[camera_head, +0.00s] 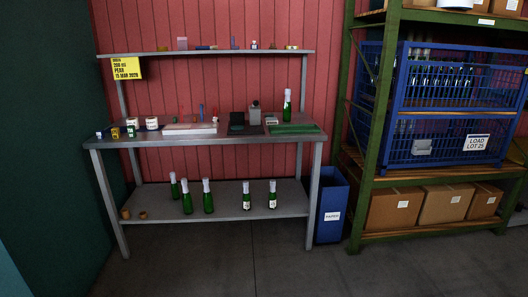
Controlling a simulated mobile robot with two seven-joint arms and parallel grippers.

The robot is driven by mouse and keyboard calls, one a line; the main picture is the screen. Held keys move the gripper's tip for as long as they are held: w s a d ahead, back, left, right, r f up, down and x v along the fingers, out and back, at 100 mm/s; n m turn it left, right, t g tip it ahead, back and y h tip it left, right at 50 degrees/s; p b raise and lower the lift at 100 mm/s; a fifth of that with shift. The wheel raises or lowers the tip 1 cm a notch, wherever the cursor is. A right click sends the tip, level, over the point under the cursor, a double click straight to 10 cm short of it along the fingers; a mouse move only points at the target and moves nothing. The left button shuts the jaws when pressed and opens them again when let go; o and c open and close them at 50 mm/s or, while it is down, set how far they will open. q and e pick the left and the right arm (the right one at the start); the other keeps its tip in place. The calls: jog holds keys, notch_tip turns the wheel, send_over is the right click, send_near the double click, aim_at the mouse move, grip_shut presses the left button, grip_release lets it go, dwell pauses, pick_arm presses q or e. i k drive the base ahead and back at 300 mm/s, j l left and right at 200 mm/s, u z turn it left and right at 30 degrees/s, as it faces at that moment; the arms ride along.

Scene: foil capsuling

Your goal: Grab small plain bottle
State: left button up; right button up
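Several green bottles with pale foil necks stand upright on the lower shelf of the metal workbench. Three at the left show no label: one looks smaller and stands at the far left (174,188), and two taller plain bottles stand beside it, one in the middle (187,203) and one to the right (208,203). Two shorter bottles with white labels stand further right, a first (246,201) and a second (272,201). Another green bottle (287,108) stands on the bench top at the right. Neither of my grippers is in view.
The workbench (260,138) holds small tools and tins, with a thin shelf (210,52) above. Two brown rings (126,213) lie on the lower shelf. A blue bin (331,205) stands right of the bench, beside a green rack (366,190) with crates and boxes. The floor in front is clear.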

aim_at(287, 107)
jog(key=i, duration=2.6)
